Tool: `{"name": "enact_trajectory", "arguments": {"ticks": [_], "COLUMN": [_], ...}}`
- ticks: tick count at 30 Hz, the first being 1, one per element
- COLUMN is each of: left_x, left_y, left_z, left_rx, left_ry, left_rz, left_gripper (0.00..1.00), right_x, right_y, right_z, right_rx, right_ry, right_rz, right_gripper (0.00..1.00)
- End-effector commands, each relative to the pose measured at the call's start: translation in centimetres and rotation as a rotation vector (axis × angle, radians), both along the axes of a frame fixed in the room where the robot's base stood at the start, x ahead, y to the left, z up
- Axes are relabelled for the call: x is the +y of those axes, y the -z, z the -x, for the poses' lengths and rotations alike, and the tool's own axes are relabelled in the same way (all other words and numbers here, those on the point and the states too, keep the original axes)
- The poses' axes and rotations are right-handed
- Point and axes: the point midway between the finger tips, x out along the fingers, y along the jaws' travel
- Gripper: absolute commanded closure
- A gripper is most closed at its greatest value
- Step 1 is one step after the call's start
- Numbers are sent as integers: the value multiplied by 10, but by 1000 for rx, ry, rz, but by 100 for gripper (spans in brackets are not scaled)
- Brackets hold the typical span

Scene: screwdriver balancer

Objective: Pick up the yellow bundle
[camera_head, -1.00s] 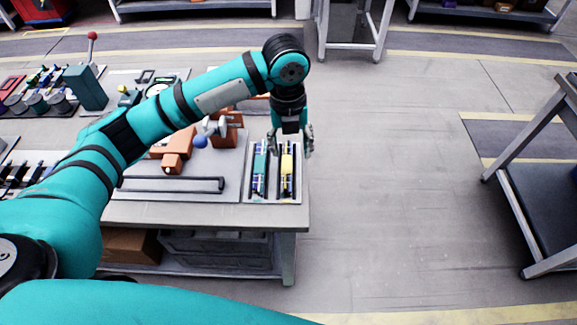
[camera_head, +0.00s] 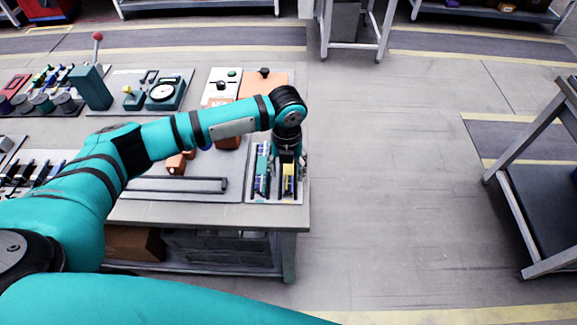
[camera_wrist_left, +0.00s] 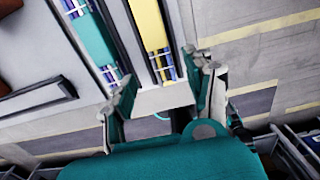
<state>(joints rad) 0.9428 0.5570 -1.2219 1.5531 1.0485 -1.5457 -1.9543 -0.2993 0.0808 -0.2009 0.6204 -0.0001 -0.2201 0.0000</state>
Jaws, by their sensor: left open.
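The yellow bundle (camera_head: 288,180) lies lengthwise in the right slot of a light tray (camera_head: 276,200) at the table's front right corner. Its upper part is hidden behind my left gripper in the head view. In the left wrist view the yellow bundle (camera_wrist_left: 149,28) shows blue and white pieces at its near end. My left gripper (camera_head: 287,172) is over the bundle with its fingers apart. In the left wrist view the open fingers (camera_wrist_left: 163,92) have nothing between them but tray and table edge, below the bundle's near end. My right gripper is not in view.
A teal bundle (camera_head: 262,172) lies in the slot left of the yellow one. A dark bar (camera_head: 175,185) lies on the grey board further left. Orange parts (camera_head: 176,164) and a gauge (camera_head: 165,91) are behind. The floor right of the table is clear.

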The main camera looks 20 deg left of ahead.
Motion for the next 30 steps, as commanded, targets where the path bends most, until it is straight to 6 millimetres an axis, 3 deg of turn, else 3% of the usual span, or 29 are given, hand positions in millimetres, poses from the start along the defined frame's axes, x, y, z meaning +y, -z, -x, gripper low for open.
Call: {"name": "enact_trajectory", "arguments": {"ticks": [9, 19, 30], "left_x": [-1, -1, -1], "left_y": [43, 50, 50], "left_z": [-4, -5, -5], "left_rx": [3, 1, 1], "left_ry": [-2, 0, -1], "left_rz": [-2, -1, -1], "left_gripper": [46, 47, 96], "right_x": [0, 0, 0], "right_y": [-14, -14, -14], "right_z": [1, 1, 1], "right_rx": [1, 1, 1], "right_ry": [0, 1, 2], "right_rz": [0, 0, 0], "right_gripper": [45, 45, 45]}}
